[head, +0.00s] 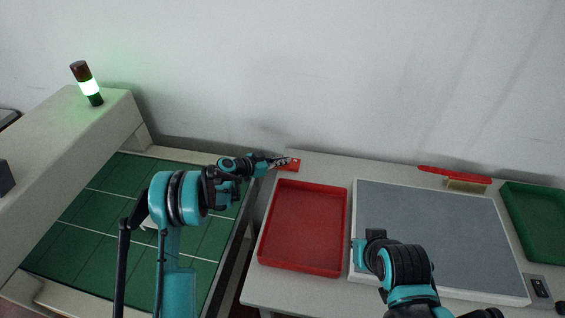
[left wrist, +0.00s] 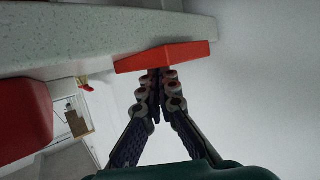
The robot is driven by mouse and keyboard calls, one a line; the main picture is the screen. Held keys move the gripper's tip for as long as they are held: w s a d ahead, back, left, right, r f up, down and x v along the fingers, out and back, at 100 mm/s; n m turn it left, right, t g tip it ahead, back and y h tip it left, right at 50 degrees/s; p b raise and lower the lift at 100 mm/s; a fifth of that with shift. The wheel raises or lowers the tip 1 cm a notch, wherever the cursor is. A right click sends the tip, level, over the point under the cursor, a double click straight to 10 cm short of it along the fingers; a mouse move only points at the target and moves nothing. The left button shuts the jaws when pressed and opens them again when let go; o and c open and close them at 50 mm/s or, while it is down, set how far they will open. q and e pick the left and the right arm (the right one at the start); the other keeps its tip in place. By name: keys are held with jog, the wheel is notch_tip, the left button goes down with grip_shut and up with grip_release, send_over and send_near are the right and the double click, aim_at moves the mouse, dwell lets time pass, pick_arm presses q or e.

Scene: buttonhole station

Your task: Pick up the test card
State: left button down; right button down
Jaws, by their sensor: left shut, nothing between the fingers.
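A small flat red piece (head: 289,166), which looks like the test card, lies at the back left corner of the light table, behind the red tray. My left gripper (head: 283,160) reaches over from the left and its fingers overlap the piece in the head view. In the left wrist view the red piece (left wrist: 162,56) sits at the table edge, just beyond my left fingertips (left wrist: 160,76). The fingers are together with nothing between them. Whether they touch the piece I cannot tell. Of my right arm only links show, low in the head view; its fingers are not visible.
The red tray (head: 263,250) is in front of the piece. A grey mat (head: 430,215), a red-handled brush (head: 455,178) and a green tray (head: 508,190) are to the right. A green-topped conveyor (head: 85,235) and a lit signal lamp (head: 88,86) are left. The wall is close behind.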

pick_arm(q)
jog(key=shift+s+f, duration=0.1)
jog(key=shift+f, duration=0.2)
jog(key=shift+s+a, duration=0.8)
jog(key=shift+a, duration=0.35)
